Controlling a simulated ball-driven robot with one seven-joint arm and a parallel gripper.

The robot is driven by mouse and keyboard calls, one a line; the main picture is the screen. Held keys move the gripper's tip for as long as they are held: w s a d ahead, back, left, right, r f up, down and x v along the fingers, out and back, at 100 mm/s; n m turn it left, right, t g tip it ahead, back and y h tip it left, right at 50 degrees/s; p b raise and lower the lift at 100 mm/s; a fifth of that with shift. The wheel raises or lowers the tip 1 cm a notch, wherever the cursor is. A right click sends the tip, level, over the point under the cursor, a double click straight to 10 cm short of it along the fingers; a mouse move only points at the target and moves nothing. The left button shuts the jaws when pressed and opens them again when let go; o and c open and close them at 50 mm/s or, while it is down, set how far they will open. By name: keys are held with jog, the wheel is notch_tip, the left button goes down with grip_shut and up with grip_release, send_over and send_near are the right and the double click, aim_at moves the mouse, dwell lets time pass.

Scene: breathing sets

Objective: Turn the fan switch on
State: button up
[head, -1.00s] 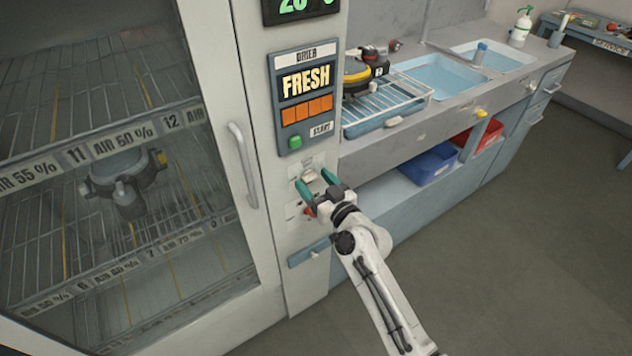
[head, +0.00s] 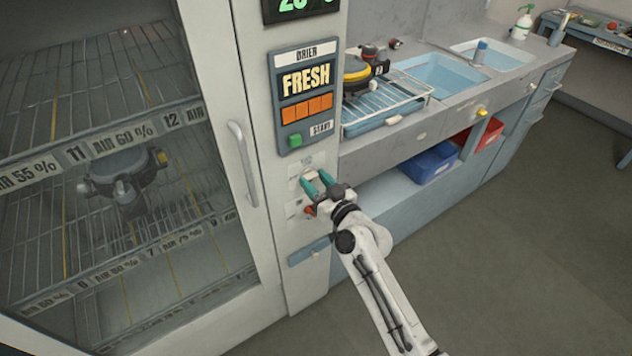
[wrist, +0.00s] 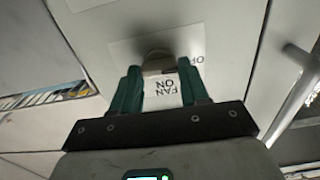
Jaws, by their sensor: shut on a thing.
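The fan switch (wrist: 158,63) is a small pale, beige knob on the drier's front panel. In the wrist view it sits between my two green fingertips, with a label reading "FAN ON" on the panel beside it and another label partly hidden. My gripper (head: 319,184) is at the panel below the drier display, closed on the switch; it also shows in the wrist view (wrist: 158,84). In the head view the fingers cover most of the switch, so its exact turn is hard to tell.
The drier control panel (head: 306,97) reads "FRESH" above a green start button (head: 295,140). A glass-doored cabinet with a vertical handle (head: 242,163) stands to the left. A counter with a wire rack (head: 400,92) and sinks lies to the right. Open floor is at the lower right.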

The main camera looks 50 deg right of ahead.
jog(key=m, duration=0.8)
jog(key=shift+d+m, duration=0.1)
jog(key=shift+m, duration=0.2)
jog(key=m+p, duration=0.1)
jog(key=m, duration=0.3)
jog(key=shift+m, duration=0.3)
jog(key=m+p, duration=0.1)
jog(key=m, duration=0.3)
jog(key=shift+s+d+f, duration=0.1)
jog(key=shift+f, duration=0.05)
jog(key=shift+m, duration=0.4)
jog(key=o, duration=1.1)
jog(key=shift+c, duration=0.2)
